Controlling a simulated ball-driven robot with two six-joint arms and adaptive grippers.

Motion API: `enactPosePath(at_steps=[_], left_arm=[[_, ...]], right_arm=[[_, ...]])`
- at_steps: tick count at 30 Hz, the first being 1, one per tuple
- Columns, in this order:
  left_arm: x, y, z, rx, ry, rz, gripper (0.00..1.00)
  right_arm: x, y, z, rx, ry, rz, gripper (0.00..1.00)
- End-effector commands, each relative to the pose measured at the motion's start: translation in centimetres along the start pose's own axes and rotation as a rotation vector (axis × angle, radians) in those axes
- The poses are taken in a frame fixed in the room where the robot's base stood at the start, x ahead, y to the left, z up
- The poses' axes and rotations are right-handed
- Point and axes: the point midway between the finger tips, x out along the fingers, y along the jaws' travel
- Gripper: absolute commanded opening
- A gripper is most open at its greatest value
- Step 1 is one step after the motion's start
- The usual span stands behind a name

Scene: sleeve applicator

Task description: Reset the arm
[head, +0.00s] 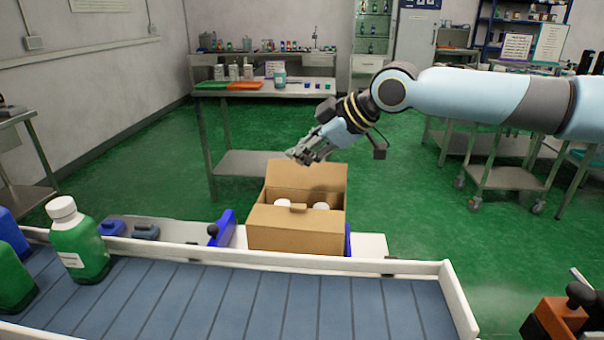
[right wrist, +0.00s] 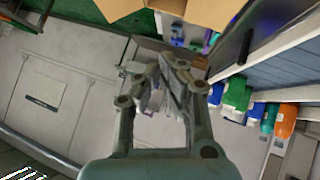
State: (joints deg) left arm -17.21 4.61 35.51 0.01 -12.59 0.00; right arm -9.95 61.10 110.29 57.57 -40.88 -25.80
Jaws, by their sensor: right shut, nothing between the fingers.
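My right gripper (head: 308,152) is shut and empty in the head view, above and slightly left of the open cardboard box. It points down and to the left, apart from the box. In the right wrist view the same gripper (right wrist: 165,75) has its fingers together with nothing between them. My right arm reaches in from the right edge. My left gripper does not show in either view.
An open cardboard box (head: 290,236) with white-topped items stands behind the conveyor (head: 240,305). Green bottles (head: 78,240) stand at the conveyor's left. A steel table (head: 262,92) is farther back; green floor around it is clear.

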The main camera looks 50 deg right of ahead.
Motion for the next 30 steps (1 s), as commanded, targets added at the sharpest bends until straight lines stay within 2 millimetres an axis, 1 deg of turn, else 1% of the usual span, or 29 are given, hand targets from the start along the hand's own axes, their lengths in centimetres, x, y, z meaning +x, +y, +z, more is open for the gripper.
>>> enactPosePath(at_steps=[3, 6, 14, 17, 25, 30], left_arm=[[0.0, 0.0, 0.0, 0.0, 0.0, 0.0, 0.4], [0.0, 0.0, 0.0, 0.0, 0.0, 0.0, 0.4], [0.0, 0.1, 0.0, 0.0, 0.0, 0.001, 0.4], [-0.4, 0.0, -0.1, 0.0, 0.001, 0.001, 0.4], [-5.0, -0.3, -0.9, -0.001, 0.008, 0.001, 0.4], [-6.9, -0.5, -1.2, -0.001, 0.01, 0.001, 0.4]], right_arm=[[-1.1, 0.6, -1.0, -0.003, -0.001, 0.0, 0.0], [-1.6, 0.8, -1.6, -0.001, -0.001, 0.0, 0.0], [-1.8, 0.9, -1.8, 0.001, 0.001, -0.001, 0.0], [-2.1, 1.1, -2.1, 0.001, 0.001, 0.0, 0.0], [-5.3, 2.9, -5.4, -0.001, 0.006, 0.004, 0.0], [-6.7, 3.6, -6.7, -0.001, 0.007, 0.005, 0.0]])
